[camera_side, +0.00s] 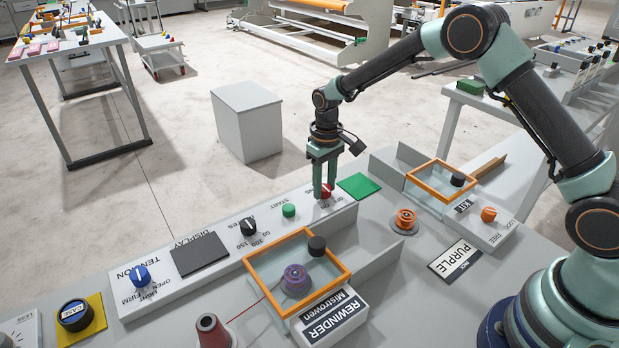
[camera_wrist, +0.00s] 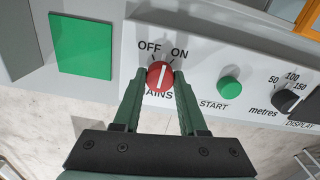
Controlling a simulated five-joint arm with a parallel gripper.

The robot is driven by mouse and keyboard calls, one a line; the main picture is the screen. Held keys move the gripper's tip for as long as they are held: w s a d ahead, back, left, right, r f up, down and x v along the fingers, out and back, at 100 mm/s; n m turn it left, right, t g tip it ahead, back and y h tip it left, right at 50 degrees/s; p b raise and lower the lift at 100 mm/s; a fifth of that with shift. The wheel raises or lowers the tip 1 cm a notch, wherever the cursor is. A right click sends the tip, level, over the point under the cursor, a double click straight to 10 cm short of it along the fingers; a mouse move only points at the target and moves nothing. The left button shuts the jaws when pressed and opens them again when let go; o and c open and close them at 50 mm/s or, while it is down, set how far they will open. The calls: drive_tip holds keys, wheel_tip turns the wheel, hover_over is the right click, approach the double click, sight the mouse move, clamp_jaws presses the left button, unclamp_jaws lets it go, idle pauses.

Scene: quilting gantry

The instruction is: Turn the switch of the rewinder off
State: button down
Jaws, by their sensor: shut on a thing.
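The rewinder's switch is a red knob (camera_wrist: 160,75) with a white line, below the words OFF and ON and above a partly hidden MAINS label in the wrist view. Its white line stands nearly upright in that view; I cannot tell for sure which word it points to. My gripper (camera_wrist: 160,82) has one finger on each side of the knob and is shut on it. In the side view, my gripper (camera_side: 324,190) reaches down onto the red knob (camera_side: 328,192) at the far right end of the rewinder's sloped panel (camera_side: 215,262). The fingers partly hide the knob there.
A green START button (camera_side: 289,210) and a black metres dial (camera_side: 248,227) sit beside the switch. A green square (camera_side: 359,186) lies beyond the panel's end. An orange-framed guard (camera_side: 262,288) and a REWINDER sign (camera_side: 334,318) stand in front.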

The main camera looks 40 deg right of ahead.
sight(324, 187)
drive_tip(key=n, duration=0.6)
drive_tip(key=shift+n, duration=0.3)
idle(0.4)
drive_tip(key=shift+c, duration=2.2)
unclamp_jaws()
wheel_tip(324, 187, up, 12)
drive_tip(key=shift+r, duration=0.15)
